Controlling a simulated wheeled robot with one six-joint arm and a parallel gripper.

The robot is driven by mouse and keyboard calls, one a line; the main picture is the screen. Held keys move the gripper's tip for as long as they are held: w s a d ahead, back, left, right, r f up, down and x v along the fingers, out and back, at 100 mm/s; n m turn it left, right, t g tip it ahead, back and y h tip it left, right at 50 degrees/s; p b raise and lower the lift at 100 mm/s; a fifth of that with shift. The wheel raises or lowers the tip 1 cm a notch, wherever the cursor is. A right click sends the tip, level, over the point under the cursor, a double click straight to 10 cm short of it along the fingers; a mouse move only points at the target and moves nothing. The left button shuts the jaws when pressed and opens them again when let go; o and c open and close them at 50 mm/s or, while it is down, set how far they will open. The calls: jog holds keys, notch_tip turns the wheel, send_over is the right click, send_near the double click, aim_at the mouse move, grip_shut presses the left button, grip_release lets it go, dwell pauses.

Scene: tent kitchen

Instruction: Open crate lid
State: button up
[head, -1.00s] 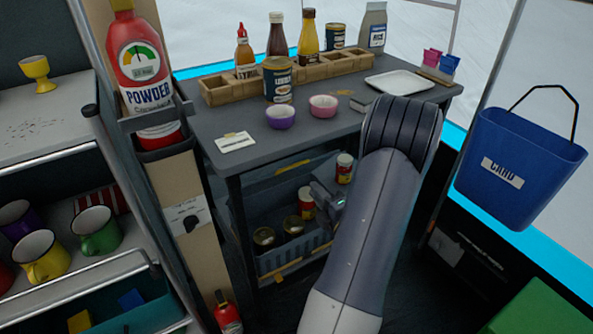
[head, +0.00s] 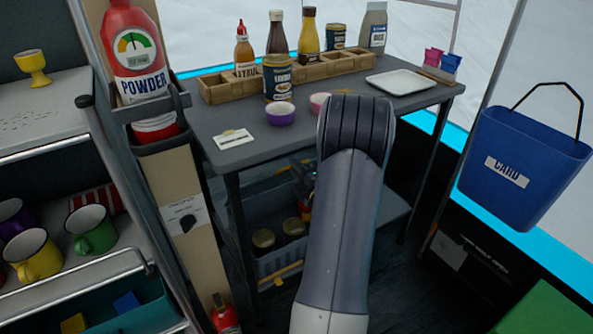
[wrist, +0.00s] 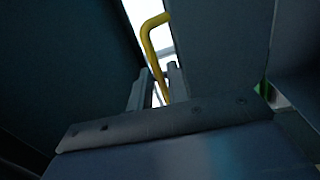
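The grey-blue crate (head: 282,270) stands on the low shelf under the table, with a yellow clip on its front. Tins show inside it, so its top is at least partly uncovered. A dark panel (head: 262,200), apparently the lid, stands raised behind the tins. My gripper (head: 305,182) is by the panel's right part, mostly hidden behind my arm. In the wrist view, my gripper's fingers (wrist: 157,90) stand apart. A yellow handle (wrist: 152,35) runs down behind or between them, closer to the right finger. I cannot tell whether they touch it.
The dark table (head: 232,160) above carries bottles, a wooden rack (head: 225,90), bowls and a white tray (head: 400,82). A post with a red powder bottle (head: 135,50) stands left of the crate. A blue bin (head: 525,165) hangs at right.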

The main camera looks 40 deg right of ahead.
grip_shut()
dwell(0.3)
